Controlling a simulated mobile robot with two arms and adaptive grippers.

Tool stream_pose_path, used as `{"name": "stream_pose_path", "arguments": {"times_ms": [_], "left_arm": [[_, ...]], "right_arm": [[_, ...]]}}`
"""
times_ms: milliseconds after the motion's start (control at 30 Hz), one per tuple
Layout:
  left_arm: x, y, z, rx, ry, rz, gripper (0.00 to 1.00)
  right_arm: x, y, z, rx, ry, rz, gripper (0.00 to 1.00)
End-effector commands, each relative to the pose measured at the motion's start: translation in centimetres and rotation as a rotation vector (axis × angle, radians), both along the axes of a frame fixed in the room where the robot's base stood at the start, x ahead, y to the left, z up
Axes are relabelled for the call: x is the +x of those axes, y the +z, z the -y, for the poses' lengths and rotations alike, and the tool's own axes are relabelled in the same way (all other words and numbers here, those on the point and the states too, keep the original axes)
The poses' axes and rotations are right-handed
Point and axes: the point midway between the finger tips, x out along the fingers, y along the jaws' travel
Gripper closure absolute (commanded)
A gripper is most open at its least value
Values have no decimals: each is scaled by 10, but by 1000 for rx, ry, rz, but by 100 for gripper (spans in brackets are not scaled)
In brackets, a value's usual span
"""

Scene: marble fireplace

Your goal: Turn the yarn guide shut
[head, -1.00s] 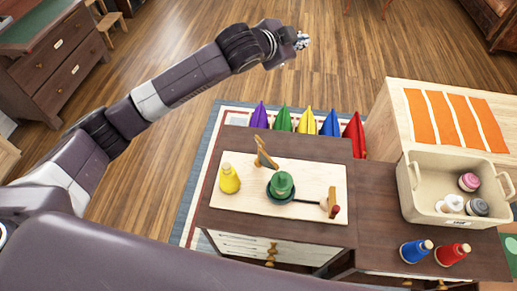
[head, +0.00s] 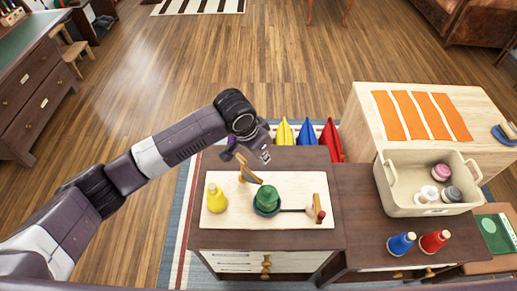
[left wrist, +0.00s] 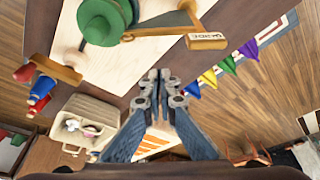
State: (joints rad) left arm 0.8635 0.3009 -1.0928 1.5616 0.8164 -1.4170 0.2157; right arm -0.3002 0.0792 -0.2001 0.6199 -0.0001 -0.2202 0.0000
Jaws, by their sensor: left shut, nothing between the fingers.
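The yarn guide (head: 248,171) is a light wooden arm standing at the back edge of a pale board (head: 225,222). In the left wrist view the guide (left wrist: 165,31) reaches out beside the green spool and carries a small labelled end block. The green yarn cone (head: 267,197) sits on a dark round holder, joined by a rod to a wooden crank (head: 318,208) at the right. My left gripper (head: 264,158) is above the back of the board, just right of the guide. Its fingers (left wrist: 164,76) are together and empty, apart from the guide. My right gripper is out of view.
A yellow cone (head: 217,199) stands on the board left of the green one. Blue (head: 401,244) and red (head: 434,241) cones stand at the front right. A beige bin (head: 400,197) holds several small items. Coloured pointed pieces (head: 330,138) stand behind the cabinet.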

Motion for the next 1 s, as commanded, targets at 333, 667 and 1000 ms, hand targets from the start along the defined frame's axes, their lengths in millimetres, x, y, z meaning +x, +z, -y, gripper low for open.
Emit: {"name": "stream_pose_path", "arguments": {"times_ms": [333, 667, 1000], "left_arm": [[-14, -24, -16, 2, 0, 2, 100], [-21, -25, -23, -1, -1, 2, 100], [-22, -24, -27, 0, -10, 2, 100]], "right_arm": [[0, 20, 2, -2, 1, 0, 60], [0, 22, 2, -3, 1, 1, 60], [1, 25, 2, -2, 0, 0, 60]]}}
